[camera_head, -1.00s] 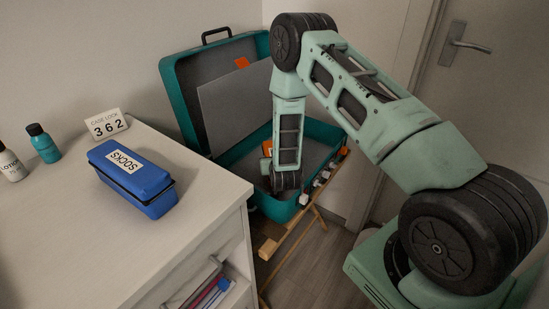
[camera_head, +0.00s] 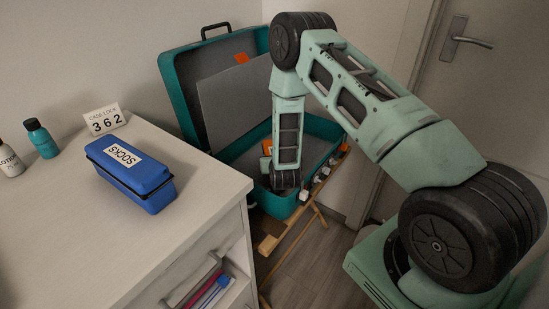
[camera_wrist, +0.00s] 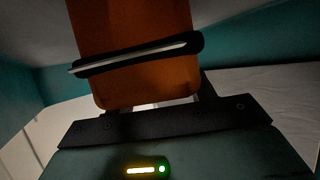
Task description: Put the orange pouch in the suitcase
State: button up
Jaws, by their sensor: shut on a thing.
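The teal suitcase (camera_head: 176,95) stands open against the wall, its lid raised. The orange pouch fills the top middle of the wrist view (camera_wrist: 138,75), with a black band and a pale strip across it. My gripper (camera_wrist: 150,104) is shut on the lower end of the pouch. In the head view my forearm points down into the suitcase's open base. There my gripper is mostly hidden, and only a small orange patch shows beside my wrist. Teal suitcase walls surround the pouch in the wrist view. I cannot tell whether the pouch touches the suitcase floor.
A white cabinet (camera_head: 190,222) stands at the left, bearing a blue socks case (camera_head: 130,172), a case lock sign (camera_head: 105,121) and two bottles. The suitcase rests on a wooden folding rack (camera_head: 268,243). A door (camera_head: 460,90) is at the right.

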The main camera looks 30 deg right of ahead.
jog(key=o, duration=1.3)
notch_tip(320, 180, up, 10)
jog(key=shift+p, duration=0.4)
jog(key=s+a+r+n+g+y, duration=0.3)
jog(key=s+a+r+g+y, duration=0.2)
jog(key=s+a+r, duration=0.55)
jog(key=s+r+n+g, duration=0.2)
jog(key=s+r+g, duration=0.2)
jog(key=s, duration=0.9)
jog(key=s+a+r+n+g+y+p, duration=0.1)
jog(key=s+a+r+n+p, duration=0.6)
jog(key=a, duration=1)
jog(key=s+r+g+p, duration=0.1)
jog(key=s+r+p, duration=0.2)
jog(key=s+r, duration=0.3)
jog(key=shift+s+a+n+g+p, duration=0.2)
jog(key=shift+s+n+g+p, duration=0.15)
jog(key=shift+s, duration=0.15)
